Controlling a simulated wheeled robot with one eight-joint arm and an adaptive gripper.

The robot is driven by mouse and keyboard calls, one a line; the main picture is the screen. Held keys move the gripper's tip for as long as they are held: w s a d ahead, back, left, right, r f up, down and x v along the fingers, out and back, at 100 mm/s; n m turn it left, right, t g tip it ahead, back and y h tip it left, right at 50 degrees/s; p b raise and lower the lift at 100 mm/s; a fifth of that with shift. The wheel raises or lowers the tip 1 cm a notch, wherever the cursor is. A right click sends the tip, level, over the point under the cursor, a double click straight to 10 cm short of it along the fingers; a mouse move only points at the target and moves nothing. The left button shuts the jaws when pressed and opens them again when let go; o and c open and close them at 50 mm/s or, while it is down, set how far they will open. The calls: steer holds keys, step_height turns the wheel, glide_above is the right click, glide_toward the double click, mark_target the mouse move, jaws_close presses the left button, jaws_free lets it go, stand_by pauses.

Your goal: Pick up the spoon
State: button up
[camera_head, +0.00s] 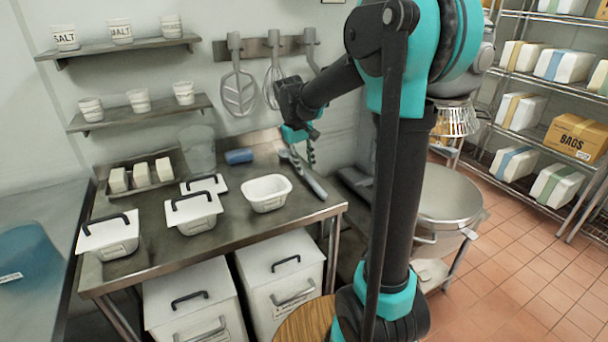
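A long grey utensil (315,186), which looks like the spoon, lies slantwise near the back right of the steel table (240,222). Its far end is partly hidden by my gripper, so its full shape is unclear. My gripper (299,158), with teal parts and dark fingers, points down over the far end of this utensil. The picture is too small to tell how far apart the fingers are or whether they touch the utensil.
A white open tub (267,193) stands just left of the utensil, with lidded white tubs (194,212) further left. A blue roll (239,156) lies at the back. A large steel pot (447,197) stands right.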

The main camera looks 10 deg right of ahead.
mark_target(307, 174)
steer(key=shift+w+d+f, duration=0.1)
steer(key=shift+d+f, duration=0.1)
steer(key=shift+f, duration=0.75)
steer(key=shift+d+f, duration=0.15)
steer(key=shift+f, duration=0.8)
steer(key=shift+c, duration=0.6)
jaws_close()
